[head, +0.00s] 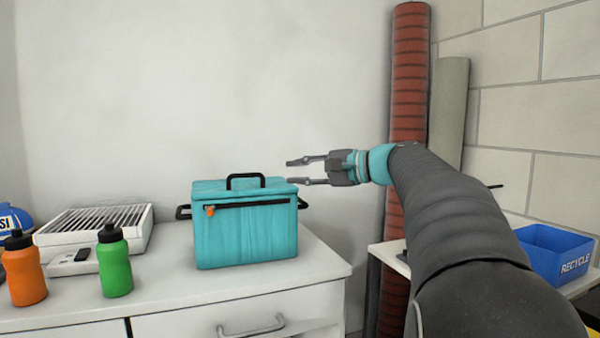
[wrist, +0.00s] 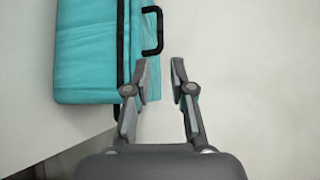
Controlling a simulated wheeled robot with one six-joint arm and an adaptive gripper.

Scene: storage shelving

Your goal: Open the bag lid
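A teal cooler bag (head: 247,235) stands upright on the white cabinet top. Its lid (head: 215,188) is shut, with a black handle (head: 246,182) on top, a dark zip line along the front edge and an orange zip tab (head: 210,211) at the left. My gripper (head: 290,172) is open and empty, level with the lid's height or a little above, by the bag's right end. In the wrist view the bag (wrist: 85,55) lies at the upper left, its black handle (wrist: 153,30) just beyond my open fingers (wrist: 160,68). I cannot tell whether a finger touches the bag.
Orange (head: 24,270) and green (head: 114,262) bottles and a white slatted appliance (head: 95,232) stand left of the bag. A blue recycle bin (head: 555,255) and a red-brown rolled column (head: 408,90) are at the right. The cabinet top (head: 180,290) is clear before the bag.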

